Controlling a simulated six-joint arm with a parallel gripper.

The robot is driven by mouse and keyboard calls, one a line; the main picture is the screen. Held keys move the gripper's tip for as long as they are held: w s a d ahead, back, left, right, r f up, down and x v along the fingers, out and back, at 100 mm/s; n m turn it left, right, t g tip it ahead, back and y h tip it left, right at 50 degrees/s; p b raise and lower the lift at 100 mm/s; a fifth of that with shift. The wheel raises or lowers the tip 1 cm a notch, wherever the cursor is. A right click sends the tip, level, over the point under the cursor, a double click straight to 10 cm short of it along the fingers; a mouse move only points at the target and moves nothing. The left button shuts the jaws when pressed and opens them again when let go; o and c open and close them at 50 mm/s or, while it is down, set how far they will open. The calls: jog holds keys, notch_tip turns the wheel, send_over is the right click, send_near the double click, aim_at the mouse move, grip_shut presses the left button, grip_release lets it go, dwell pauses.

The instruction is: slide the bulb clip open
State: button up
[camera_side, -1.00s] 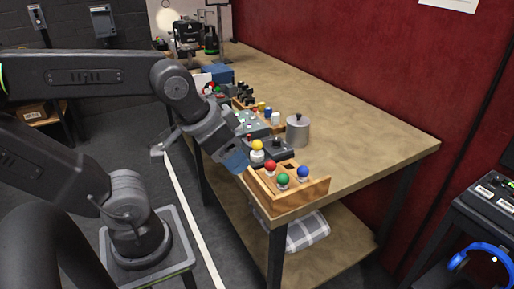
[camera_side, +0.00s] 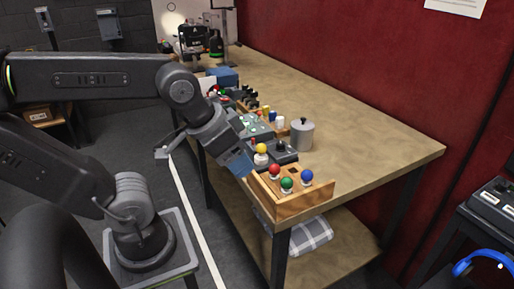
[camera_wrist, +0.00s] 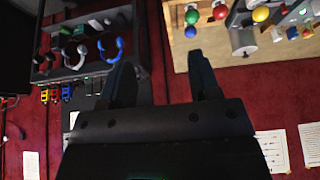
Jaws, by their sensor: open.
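I cannot make out the bulb clip for certain in either view. Round coloured knobs stand at the near end of the bench: red (camera_side: 274,169), green (camera_side: 287,183) and blue (camera_side: 307,175) at a wooden box, and yellow (camera_side: 261,148) on a white base behind them. My gripper (camera_side: 243,166) is beside the bench edge, left of the box and apart from the knobs. In the wrist view my gripper (camera_wrist: 160,78) is open, with nothing between its fingers. The knobs show at the top right there, beyond the right finger.
The wooden box (camera_side: 309,198) sits at the bench corner. A grey lidded canister (camera_side: 302,137) stands behind it. Small boxes and pegs line the left edge farther back. The right side of the bench (camera_side: 365,130) is clear. A red wall (camera_side: 370,60) runs behind.

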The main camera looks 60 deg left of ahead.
dwell(0.3)
jog(key=shift+c, duration=0.7)
jog(key=w+a+r+n, duration=0.1)
jog(key=w, duration=0.1)
jog(key=w+a+n+g, duration=0.1)
jog(key=w+a, duration=0.1)
jog(key=w+a+r, duration=0.1)
jog(key=w+a, duration=0.1)
jog(key=w, duration=0.1)
jog(key=shift+a+r+n+g+y, duration=0.25)
jog(key=shift+r+n+g+y, duration=0.05)
jog(key=shift+n+y, duration=0.1)
jog(key=shift+c, duration=1)
jog(key=w+a+f+n+g, duration=0.25)
jog(key=w+a, duration=0.25)
jog(key=a, duration=0.7)
jog(key=w+a+f+n+g, duration=0.2)
jog(key=w+a+f+n, duration=0.3)
jog(key=a, duration=0.6)
jog(key=shift+m+t+h, duration=0.25)
jog(key=shift+m+h, duration=0.15)
jog(key=shift+m, duration=0.25)
jog(key=f, duration=1.1)
jog(key=shift+w+f, duration=0.15)
jog(key=shift+w, duration=0.25)
jog(key=shift+c, duration=0.3)
grip_shut()
